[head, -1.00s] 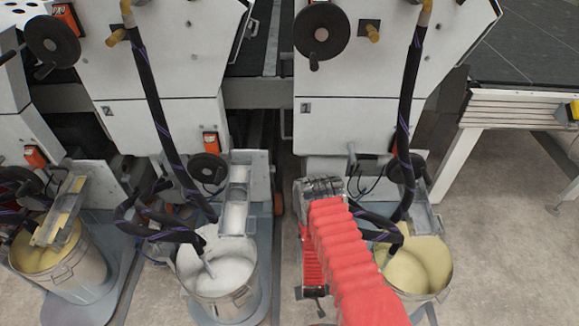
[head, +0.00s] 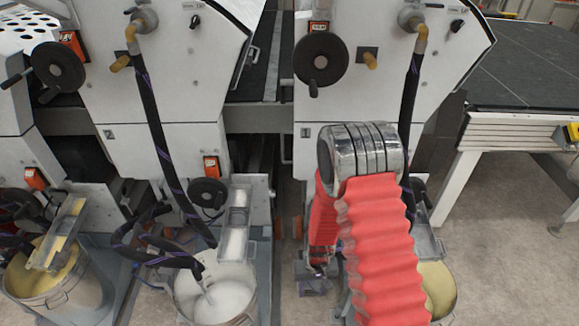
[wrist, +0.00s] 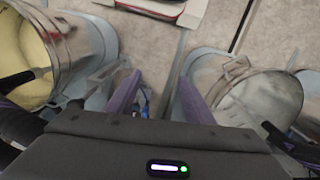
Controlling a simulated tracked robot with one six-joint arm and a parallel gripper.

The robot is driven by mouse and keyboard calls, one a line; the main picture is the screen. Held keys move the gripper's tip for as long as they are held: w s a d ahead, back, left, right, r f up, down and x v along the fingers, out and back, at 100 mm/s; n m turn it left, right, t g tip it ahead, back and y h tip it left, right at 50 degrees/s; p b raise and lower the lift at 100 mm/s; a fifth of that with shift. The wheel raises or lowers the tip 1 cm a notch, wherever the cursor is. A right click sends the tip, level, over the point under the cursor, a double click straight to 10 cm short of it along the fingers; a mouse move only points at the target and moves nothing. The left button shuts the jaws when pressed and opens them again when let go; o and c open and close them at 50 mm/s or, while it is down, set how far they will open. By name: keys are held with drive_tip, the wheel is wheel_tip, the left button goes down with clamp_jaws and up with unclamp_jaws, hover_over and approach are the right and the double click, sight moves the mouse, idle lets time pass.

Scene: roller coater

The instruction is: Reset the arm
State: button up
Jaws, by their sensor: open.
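My arm, in a red ribbed sleeve with a silver joint, rises in the right half of the head view. Its elbow is high and bent, and the far part hangs down behind the near part. My gripper (wrist: 157,97) shows in the wrist view as two purple fingers, apart, with no held object visible between them. It points toward the tiled floor (wrist: 225,22) between two buckets. In the head view the gripper is small and mostly hidden low beside the red sleeve, so its details are unclear there.
A bucket of white paint (head: 218,298) stands left of my arm. A yellow-paint bucket (head: 437,285) is partly behind the arm, and another (head: 62,285) is far left. Black hoses (head: 150,115) hang from the white coater machine (head: 190,60). Open floor (head: 505,240) lies right.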

drive_tip(key=s+d+r+t, duration=0.2)
drive_tip(key=s+r, duration=0.2)
drive_tip(key=r, duration=1.2)
drive_tip(key=s+d+r+t, duration=0.2)
drive_tip(key=s+r, duration=0.3)
drive_tip(key=r, duration=1.1)
drive_tip(key=s+d+r+m+t, duration=0.1)
drive_tip(key=s+d+r, duration=0.3)
drive_tip(key=r, duration=1.2)
drive_tip(key=shift+s+d+t, duration=0.15)
drive_tip(key=shift+s+t, duration=0.55)
drive_tip(key=shift+s, duration=0.05)
